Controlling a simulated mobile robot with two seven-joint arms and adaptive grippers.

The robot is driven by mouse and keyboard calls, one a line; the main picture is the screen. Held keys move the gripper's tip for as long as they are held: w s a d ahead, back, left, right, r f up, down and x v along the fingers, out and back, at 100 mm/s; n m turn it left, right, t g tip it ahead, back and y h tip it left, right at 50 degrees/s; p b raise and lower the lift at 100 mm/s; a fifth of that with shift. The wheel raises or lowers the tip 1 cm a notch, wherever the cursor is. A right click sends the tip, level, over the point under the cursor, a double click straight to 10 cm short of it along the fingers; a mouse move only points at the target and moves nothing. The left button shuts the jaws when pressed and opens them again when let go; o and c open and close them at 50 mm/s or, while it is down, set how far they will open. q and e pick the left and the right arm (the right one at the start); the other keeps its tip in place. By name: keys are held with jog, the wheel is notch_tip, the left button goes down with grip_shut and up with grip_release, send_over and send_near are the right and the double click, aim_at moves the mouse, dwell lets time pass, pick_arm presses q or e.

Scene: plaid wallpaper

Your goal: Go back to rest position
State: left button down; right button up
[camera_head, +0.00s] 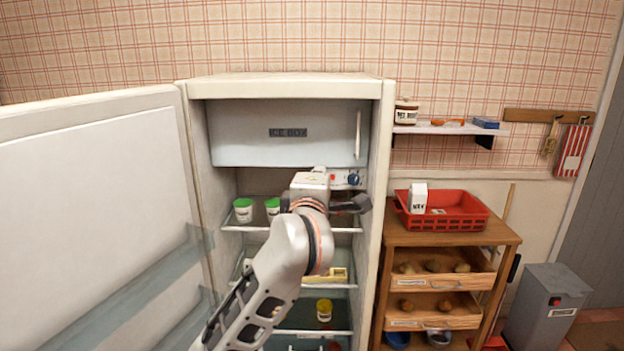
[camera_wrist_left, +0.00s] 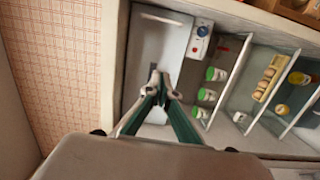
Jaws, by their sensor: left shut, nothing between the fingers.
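My left arm reaches in from the bottom of the head view, in front of the open fridge (camera_head: 388,150). My left gripper (camera_head: 362,203) is shut and empty, by the fridge's right side below the dial panel. In the left wrist view its two green-grey fingers (camera_wrist_left: 160,80) come together at the tips with nothing between them. My right gripper is in neither view. The arm hides part of the middle shelves.
The fridge door (camera_head: 100,220) stands wide open at the left. Jars with green lids (camera_head: 243,210) stand on the upper shelf. A wooden cabinet (camera_head: 455,237) with a red basket (camera_head: 460,222) and a white carton (camera_head: 418,198) stands right. A grey bin (camera_head: 547,305) is beyond.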

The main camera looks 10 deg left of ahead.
pick_arm(q)
jog(key=s+a+f+m+t+y, duration=0.2)
jog(key=s+a+f+t+y, duration=0.4)
jog(key=a+f, duration=0.5)
jog(key=s+d+f+m+g+h, duration=0.1)
jog(key=s+f+m+g+h, duration=0.2)
jog(key=s+f+m+h, duration=0.7)
jog(key=s+d+f+m+g+h, duration=0.15)
jog(key=s+f+m+g, duration=0.35)
jog(key=f, duration=1.1)
jog(key=s+a+f+m+g+y, duration=0.1)
jog(key=s+a+f+m+g, duration=0.1)
jog(key=s+f, duration=0.5)
jog(key=s+a+f+m+g+y, duration=0.2)
jog(key=s+a+f, duration=0.3)
jog(key=f, duration=0.8)
jog(key=s+m+g, duration=0.1)
jog(key=s, duration=0.2)
jog(key=shift+f+g, duration=0.25)
jog(key=shift+g, duration=0.05)
jog(key=shift+y, duration=0.25)
